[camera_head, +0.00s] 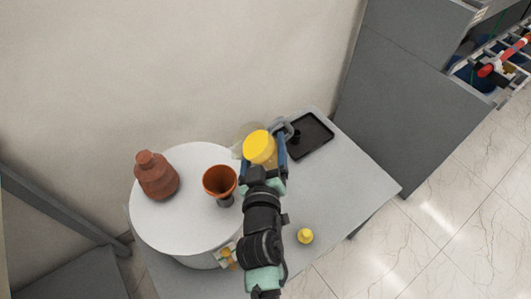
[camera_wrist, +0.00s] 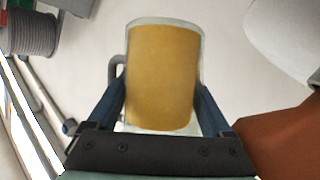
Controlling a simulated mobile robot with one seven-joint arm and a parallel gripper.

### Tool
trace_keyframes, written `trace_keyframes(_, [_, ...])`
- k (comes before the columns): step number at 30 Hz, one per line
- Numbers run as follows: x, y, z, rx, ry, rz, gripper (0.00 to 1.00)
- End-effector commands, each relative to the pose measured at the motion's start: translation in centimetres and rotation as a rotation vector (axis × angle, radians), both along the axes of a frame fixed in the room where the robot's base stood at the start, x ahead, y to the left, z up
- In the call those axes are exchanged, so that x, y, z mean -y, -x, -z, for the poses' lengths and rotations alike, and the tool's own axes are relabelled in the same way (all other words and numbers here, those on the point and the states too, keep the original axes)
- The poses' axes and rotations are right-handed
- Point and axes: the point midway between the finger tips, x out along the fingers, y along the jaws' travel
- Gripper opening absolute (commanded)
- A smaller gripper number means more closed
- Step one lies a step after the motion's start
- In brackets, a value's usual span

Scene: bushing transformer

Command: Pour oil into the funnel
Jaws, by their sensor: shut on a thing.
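A clear container of yellow oil (camera_head: 260,146) is held between the two blue fingers of my gripper (camera_head: 264,160). In the wrist view the oil container (camera_wrist: 162,75) fills the space between the fingers, with a grey handle on its left side. An orange-brown funnel (camera_head: 220,182) stands on the round white drum top, to the left of my gripper and the container. Part of an orange-brown surface, probably the funnel (camera_wrist: 285,140), shows at the lower right of the wrist view. The container appears apart from the funnel.
A brown ribbed bushing (camera_head: 156,176) stands on the left of the round white drum (camera_head: 185,235). A black tray (camera_head: 309,136) lies on the grey table (camera_head: 350,185) to the right. A small yellow cap (camera_head: 305,236) lies near the front. Grey cabinets (camera_head: 400,90) stand at the right.

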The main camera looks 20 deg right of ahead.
Motion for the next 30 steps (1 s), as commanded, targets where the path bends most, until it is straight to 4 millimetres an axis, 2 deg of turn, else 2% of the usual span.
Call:
trace_keyframes(16, [-1.0,0.3,-1.5,0.068,0.194,0.000,0.00])
trace_keyframes(30, [-1.2,0.4,-2.2,0.080,0.233,0.000,0.00])
